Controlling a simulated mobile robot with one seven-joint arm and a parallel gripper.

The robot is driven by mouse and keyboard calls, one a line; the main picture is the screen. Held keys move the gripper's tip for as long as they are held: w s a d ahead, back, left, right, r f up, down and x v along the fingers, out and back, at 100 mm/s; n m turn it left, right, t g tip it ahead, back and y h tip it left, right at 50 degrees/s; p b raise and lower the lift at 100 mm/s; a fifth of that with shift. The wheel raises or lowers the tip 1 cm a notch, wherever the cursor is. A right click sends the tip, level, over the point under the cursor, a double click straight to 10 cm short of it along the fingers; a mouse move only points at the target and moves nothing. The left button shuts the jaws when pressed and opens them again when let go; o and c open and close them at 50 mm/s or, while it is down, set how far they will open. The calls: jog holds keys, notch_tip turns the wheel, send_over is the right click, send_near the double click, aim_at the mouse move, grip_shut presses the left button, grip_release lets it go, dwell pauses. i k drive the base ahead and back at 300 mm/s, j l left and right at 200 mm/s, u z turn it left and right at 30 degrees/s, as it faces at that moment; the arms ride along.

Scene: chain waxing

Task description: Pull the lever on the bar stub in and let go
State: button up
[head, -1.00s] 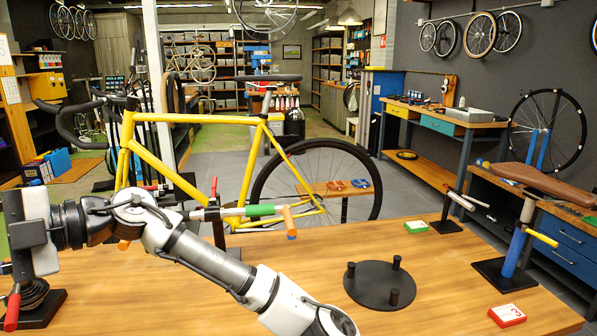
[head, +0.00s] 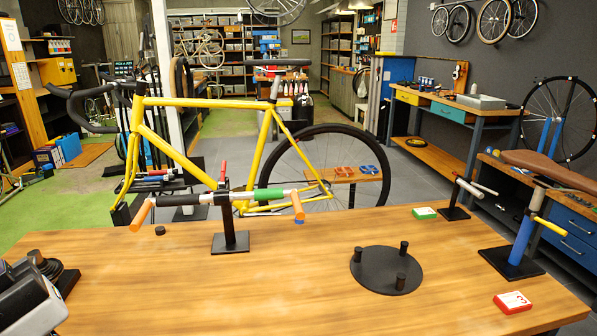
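A short bar stub (head: 460,186) stands on a black post with a square base at the right back of the table. A pale lever (head: 478,190) slants away from it to the right and looks apart from the bar at its outer end. The gap is too small to judge well. Part of my arm (head: 28,302) shows at the lower left corner, far from the stub. My gripper's fingers are not seen, and nothing of mine touches the lever.
A bar with orange ends and a green grip (head: 270,195) stands mid-table. A black disc with pegs (head: 387,268), a red-white box (head: 513,302), a green box (head: 424,213) and a blue post stand (head: 523,240) are on the right. The table's front middle is clear.

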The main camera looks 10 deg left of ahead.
aim_at(480, 187)
jog(key=i+l+u, duration=0.15)
jog(key=l, duration=1.05)
jog(key=i+l+u, duration=0.15)
jog(key=l, duration=1.1)
jog(key=i+l+u, duration=0.15)
jog(key=l, duration=1.05)
